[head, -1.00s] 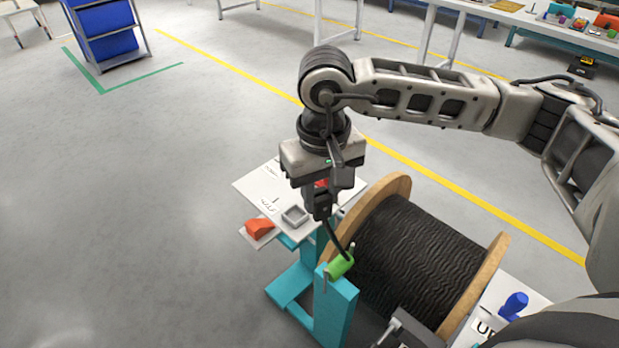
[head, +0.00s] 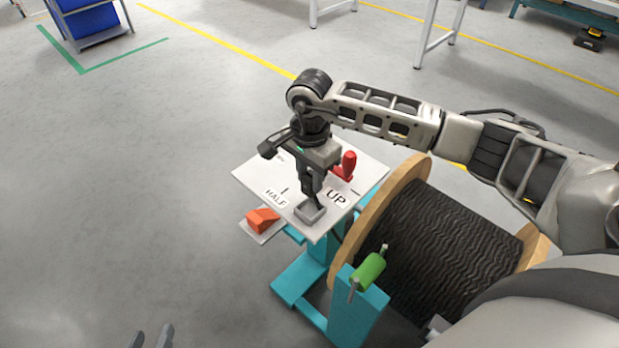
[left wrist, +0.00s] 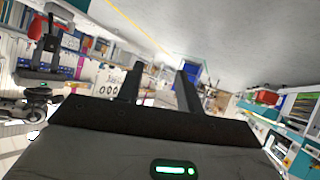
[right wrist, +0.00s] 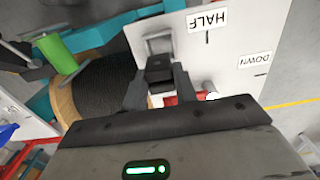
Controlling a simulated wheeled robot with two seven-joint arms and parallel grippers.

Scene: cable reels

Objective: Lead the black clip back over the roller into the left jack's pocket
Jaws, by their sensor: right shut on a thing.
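My right gripper (head: 314,200) is shut on the black clip (right wrist: 160,68), right at the grey square pocket (head: 309,214) on the white panel. The pocket also shows just beyond the clip in the right wrist view (right wrist: 155,34). I cannot tell whether the clip is inside it. The green roller (head: 370,271) sits on the teal jack (head: 352,312) beside the reel; it also shows in the right wrist view (right wrist: 55,52). I cannot make out the cable between clip and roller. My left gripper (head: 152,339) is open and empty at the bottom edge.
The reel (head: 440,240) of black cable with wooden flanges stands right of the panel. A red handle (head: 348,165) stands on the panel behind my right gripper. An orange wedge (head: 262,219) lies on a small plate to the left. The floor at left is clear.

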